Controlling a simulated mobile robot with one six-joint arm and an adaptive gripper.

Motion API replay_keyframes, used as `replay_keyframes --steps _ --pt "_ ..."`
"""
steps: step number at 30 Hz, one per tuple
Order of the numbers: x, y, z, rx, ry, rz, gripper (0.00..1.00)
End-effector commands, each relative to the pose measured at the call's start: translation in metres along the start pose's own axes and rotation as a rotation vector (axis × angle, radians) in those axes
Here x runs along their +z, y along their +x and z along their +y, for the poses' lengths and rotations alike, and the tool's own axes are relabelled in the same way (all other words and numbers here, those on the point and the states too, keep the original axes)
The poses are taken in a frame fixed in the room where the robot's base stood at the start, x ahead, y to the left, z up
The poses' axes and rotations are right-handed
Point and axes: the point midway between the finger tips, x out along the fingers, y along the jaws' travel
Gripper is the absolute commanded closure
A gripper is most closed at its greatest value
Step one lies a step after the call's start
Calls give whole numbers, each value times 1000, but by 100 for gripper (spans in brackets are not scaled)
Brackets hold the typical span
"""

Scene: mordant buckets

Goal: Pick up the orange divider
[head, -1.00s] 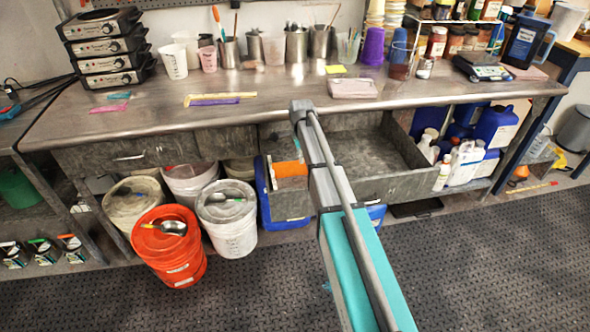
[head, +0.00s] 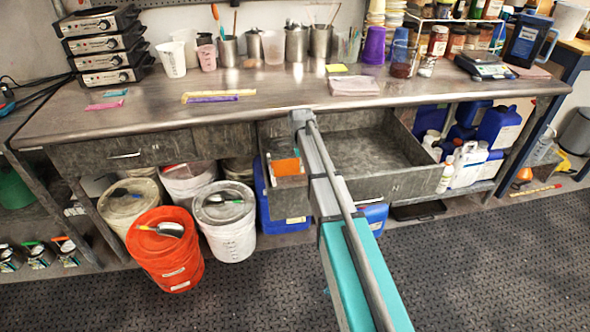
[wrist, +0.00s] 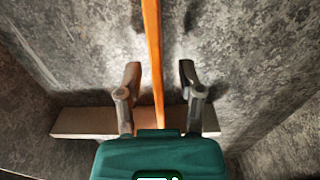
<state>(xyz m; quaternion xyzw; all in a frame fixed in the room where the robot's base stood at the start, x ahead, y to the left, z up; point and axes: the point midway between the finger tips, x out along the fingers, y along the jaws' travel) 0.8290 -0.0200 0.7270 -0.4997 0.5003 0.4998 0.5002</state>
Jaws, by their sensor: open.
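The orange divider (head: 286,167) stands in the left part of the open drawer (head: 400,185), partly hidden by my arm in the head view. In the wrist view the orange divider (wrist: 153,45) is seen edge-on as a thin upright strip. My gripper (wrist: 160,80) is open, with one finger on each side of the strip and a visible gap on both sides. The strip's near end runs down toward the gripper's palm. In the head view my gripper is mostly hidden behind my arm.
The drawer's grey walls surround the divider, and a pale bar (wrist: 75,122) crosses below my fingers. The countertop (head: 250,110) overhangs the drawer. An orange bucket (head: 165,255) and white lidded buckets (head: 228,225) stand at left. The right part of the drawer is empty.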

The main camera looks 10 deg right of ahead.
Motion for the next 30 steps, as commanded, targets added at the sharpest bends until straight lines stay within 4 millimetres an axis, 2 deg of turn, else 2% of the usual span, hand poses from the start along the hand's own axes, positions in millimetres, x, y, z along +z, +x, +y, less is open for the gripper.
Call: replay_keyframes --steps 14,17,22,30 --pt "0 0 0 0 0 0 51" --pt "0 0 0 0 0 0 66" --pt "0 0 0 0 -1 0 98" --pt "1 0 0 0 -1 0 100"
